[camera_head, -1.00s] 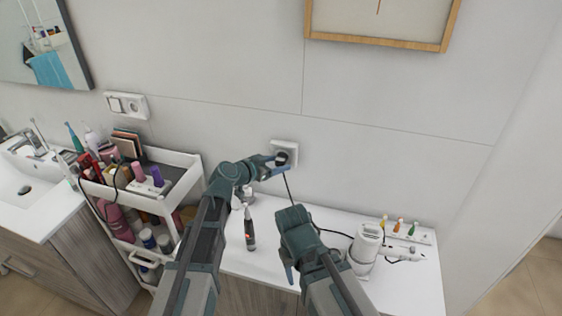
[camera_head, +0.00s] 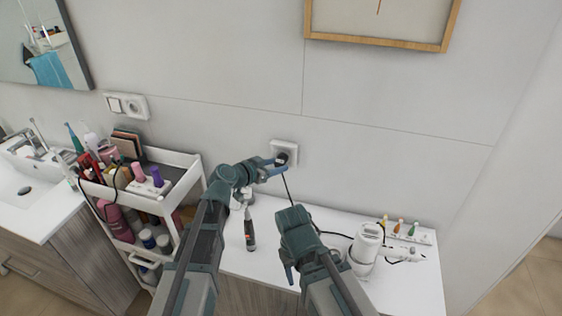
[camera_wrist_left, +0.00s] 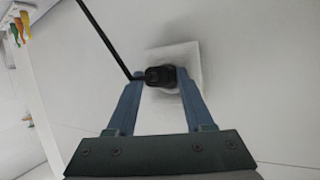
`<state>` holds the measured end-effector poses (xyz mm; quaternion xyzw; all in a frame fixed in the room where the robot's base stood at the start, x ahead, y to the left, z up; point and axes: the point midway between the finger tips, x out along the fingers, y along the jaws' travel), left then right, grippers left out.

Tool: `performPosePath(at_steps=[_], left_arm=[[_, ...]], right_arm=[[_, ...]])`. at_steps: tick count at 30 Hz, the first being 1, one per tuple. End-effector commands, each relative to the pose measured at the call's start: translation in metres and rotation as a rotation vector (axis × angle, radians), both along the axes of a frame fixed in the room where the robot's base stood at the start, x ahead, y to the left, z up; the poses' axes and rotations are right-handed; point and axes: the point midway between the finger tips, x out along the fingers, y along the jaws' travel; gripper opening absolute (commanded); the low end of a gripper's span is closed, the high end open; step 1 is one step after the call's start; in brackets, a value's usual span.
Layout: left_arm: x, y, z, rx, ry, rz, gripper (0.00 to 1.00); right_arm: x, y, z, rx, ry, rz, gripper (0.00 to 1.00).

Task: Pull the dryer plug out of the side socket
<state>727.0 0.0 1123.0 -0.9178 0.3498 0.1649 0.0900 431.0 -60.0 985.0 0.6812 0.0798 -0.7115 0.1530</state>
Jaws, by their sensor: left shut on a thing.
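The black dryer plug (camera_head: 282,158) is at the white side socket (camera_head: 291,147) on the tiled wall. My left gripper (camera_head: 276,164) is shut on the plug. In the left wrist view the black plug (camera_wrist_left: 161,76) sits between the two blue fingertips, in front of the white socket plate (camera_wrist_left: 192,58). Whether its pins are in the socket is hidden. A black cord (camera_wrist_left: 104,38) leads from the plug; in the head view it hangs down toward the counter. My right gripper (camera_head: 290,273) hangs low over the counter front, with its jaws mostly hidden.
A white counter (camera_head: 402,280) below holds a white device (camera_head: 366,243), a dark handheld item (camera_head: 249,230) and a rack of small colored heads (camera_head: 403,230). A cosmetics cart (camera_head: 190,183) stands left. A wooden frame (camera_head: 380,40) hangs above. The wall around the socket is clear.

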Motion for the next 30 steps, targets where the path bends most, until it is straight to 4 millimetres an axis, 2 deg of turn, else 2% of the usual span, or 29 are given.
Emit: performPosePath(at_steps=[30], left_arm=[[-0.034, 0.01, 0.0, 0.0, 0.001, -0.002, 0.0]], right_arm=[[0.0, 0.0, 0.0, 0.0, 0.0, 0.0, 0.5]])
